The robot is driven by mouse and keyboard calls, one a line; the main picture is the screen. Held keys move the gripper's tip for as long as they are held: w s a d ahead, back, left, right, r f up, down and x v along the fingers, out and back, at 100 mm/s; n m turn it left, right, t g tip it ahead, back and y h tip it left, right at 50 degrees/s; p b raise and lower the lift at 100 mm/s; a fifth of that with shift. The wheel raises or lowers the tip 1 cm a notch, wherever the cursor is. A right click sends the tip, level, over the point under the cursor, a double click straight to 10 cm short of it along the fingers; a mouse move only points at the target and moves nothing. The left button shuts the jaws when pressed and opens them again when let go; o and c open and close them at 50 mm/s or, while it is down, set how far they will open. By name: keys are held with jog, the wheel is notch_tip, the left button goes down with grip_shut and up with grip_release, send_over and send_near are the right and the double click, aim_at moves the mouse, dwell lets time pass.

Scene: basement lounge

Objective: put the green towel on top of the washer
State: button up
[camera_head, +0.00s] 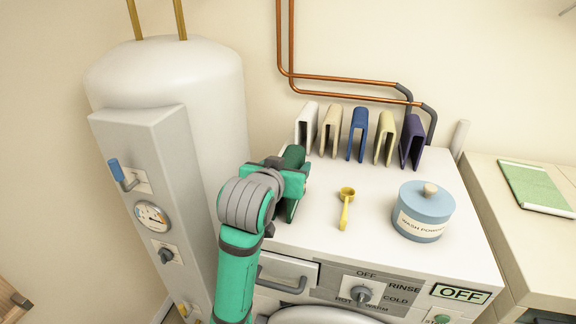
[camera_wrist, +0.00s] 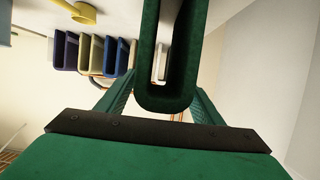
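The green towel (camera_head: 292,211) is dark green and folded into a narrow upright U-shape. It is at the left side of the washer top (camera_head: 332,232), and I cannot tell whether its lower edge touches the surface. My gripper (camera_head: 287,180) comes from the left with its fingers on either side of the towel. In the wrist view the towel (camera_wrist: 166,98) fills the space between my fingers (camera_wrist: 165,92), which look closed against both its sides. My gripper hides part of the towel in the head view.
Several folded towels stand at the washer's back, including a blue one (camera_head: 357,134). A yellow scoop (camera_head: 344,212) and a blue wash powder jar (camera_head: 422,214) stand to the right. A white tank (camera_head: 170,80) is close on the left. A light green flat item (camera_head: 538,186) lies on the right counter.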

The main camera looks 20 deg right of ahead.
jog(key=shift+s+r, duration=0.15)
jog(key=shift+r, duration=0.1)
jog(key=v, duration=1.1)
jog(key=shift+s+a, duration=0.25)
